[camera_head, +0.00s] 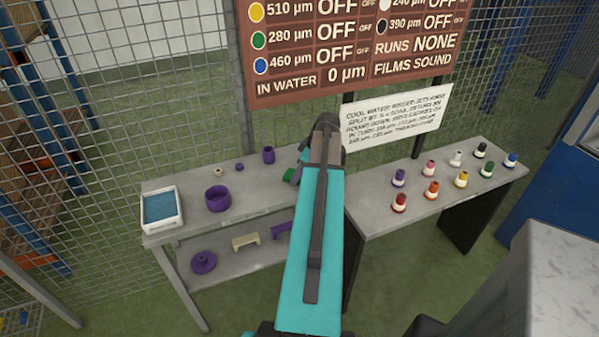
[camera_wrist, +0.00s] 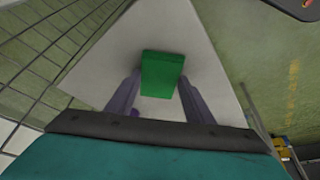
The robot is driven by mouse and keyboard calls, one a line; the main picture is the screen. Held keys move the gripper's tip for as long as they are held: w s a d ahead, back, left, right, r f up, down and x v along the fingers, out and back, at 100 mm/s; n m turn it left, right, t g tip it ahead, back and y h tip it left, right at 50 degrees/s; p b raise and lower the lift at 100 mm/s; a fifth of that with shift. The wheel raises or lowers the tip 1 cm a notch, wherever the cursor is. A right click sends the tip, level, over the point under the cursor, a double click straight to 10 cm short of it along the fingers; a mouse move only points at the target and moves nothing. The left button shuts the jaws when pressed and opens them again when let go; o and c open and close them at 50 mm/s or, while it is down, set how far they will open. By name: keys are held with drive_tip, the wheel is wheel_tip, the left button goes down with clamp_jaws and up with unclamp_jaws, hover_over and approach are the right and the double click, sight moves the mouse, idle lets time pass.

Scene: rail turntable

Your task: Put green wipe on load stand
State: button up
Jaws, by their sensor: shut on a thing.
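The green wipe (camera_wrist: 162,72) is a small green block between the fingertips of my gripper (camera_wrist: 161,92) in the wrist view. My gripper is shut on it, with a pale grey surface (camera_wrist: 106,58) behind. In the head view a bit of green (camera_head: 289,175) shows beside the end of my teal arm, over the left table (camera_head: 256,205); the arm hides most of the gripper. I cannot tell which thing is the load stand. Whether the wipe touches the surface is unclear.
The left table holds a white tray with a blue pad (camera_head: 180,220), a purple ring (camera_head: 218,198) and a purple cup (camera_head: 268,155). Purple and cream pieces lie on its lower shelf. Several coloured bottles stand on the right table (camera_head: 385,222). A mesh fence and signboard rise behind.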

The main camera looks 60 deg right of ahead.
drive_tip(key=shift+f, duration=0.2)
drive_tip(key=o, duration=0.9)
drive_tip(key=shift+r, duration=0.15)
drive_tip(key=shift+b+v, duration=1.3)
drive_tip(key=shift+v, duration=4.75)
